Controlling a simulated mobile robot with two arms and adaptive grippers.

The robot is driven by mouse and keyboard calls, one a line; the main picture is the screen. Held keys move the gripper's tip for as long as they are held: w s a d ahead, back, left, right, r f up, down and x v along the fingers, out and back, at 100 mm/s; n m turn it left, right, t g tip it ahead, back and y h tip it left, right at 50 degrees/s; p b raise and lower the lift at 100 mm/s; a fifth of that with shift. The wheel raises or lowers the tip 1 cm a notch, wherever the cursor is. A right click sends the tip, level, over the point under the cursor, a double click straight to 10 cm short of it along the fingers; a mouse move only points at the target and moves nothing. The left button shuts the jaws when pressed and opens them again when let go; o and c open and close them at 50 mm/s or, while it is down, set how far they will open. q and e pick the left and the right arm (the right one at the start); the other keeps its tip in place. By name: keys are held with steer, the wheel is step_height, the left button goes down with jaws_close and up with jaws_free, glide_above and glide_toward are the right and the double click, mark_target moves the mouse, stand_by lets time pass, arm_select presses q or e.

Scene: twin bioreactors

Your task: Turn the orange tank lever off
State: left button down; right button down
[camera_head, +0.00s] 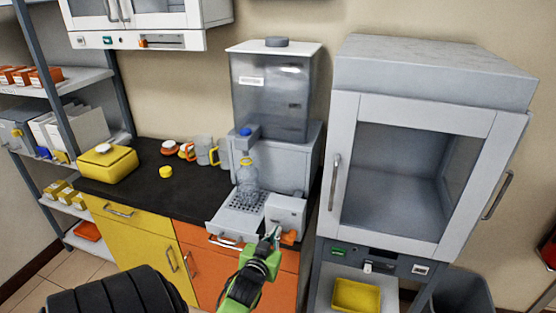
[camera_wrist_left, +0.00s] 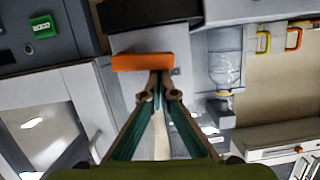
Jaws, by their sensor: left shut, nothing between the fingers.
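The orange lever (camera_head: 289,238) sits on the front of a small grey box (camera_head: 286,211) at the right front corner of the tank's base. In the left wrist view the lever (camera_wrist_left: 130,62) is an orange bar lying crosswise. The grey tank (camera_head: 270,100) stands above on the counter. My left gripper (camera_head: 276,236) is shut and empty, with its tips close beside the lever at its left in the head view. In the left wrist view its tips (camera_wrist_left: 160,74) meet at the lever's right end; I cannot tell whether they touch it. My right gripper is out of view.
A clear bottle (camera_head: 248,178) stands under the tap on a drip tray (camera_head: 232,219). A yellow box (camera_head: 107,164) and several mugs stand on the dark counter. A glass-door cabinet (camera_head: 420,150) closes in the right side. An orange drawer (camera_head: 275,262) lies below.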

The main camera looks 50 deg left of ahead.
arm_select(q)
steer(key=shift+s+a+f, duration=0.1)
steer(key=shift+f, duration=0.15)
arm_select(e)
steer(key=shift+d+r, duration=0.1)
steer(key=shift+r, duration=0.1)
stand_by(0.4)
